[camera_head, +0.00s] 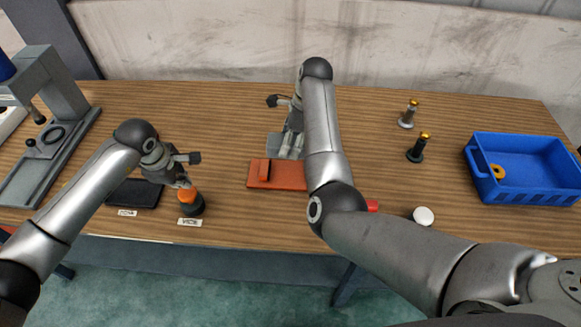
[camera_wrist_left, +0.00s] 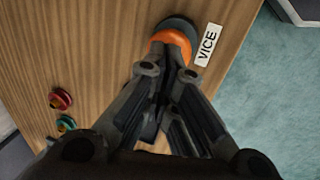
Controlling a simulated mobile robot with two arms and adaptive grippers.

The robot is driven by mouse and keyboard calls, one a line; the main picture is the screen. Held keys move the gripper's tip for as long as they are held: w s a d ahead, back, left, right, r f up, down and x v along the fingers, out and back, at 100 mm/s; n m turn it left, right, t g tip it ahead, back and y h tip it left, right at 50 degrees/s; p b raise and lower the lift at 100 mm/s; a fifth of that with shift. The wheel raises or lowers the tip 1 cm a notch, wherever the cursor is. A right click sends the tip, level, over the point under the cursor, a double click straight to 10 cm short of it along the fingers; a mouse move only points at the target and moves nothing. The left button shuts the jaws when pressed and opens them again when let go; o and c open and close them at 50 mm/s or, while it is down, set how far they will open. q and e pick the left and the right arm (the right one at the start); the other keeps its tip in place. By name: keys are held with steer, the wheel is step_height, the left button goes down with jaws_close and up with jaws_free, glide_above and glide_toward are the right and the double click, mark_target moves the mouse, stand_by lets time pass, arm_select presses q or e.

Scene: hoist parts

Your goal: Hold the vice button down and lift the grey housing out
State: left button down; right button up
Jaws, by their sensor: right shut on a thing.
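The vice button (camera_head: 190,197) has an orange cap on a dark round base, beside a VICE label, and it also shows in the left wrist view (camera_wrist_left: 172,38). My left gripper (camera_head: 184,183) is right at the orange cap with its fingers closed together; I cannot tell how far the cap is pressed. The orange-red vice (camera_head: 278,181) lies mid-table, partly hidden by my right arm. The grey housing (camera_head: 275,143) is at its far side. My right gripper (camera_head: 291,146) is shut on the housing, its fingers partly hidden. I cannot tell whether the housing is clear of the vice.
A dark pad (camera_head: 134,193) with a label lies left of the button. A grey press (camera_head: 50,130) stands at far left. A blue bin (camera_head: 525,188), two small posts (camera_head: 408,115) (camera_head: 418,149) and a white disc (camera_head: 423,216) are at right.

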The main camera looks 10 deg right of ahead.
arm_select(q)
steer(key=shift+r, duration=0.45)
steer(key=shift+a+r, duration=0.1)
steer(key=shift+r, duration=0.45)
steer(key=v, duration=1)
steer(key=shift+s+r, duration=0.3)
steer(key=shift+r, duration=0.1)
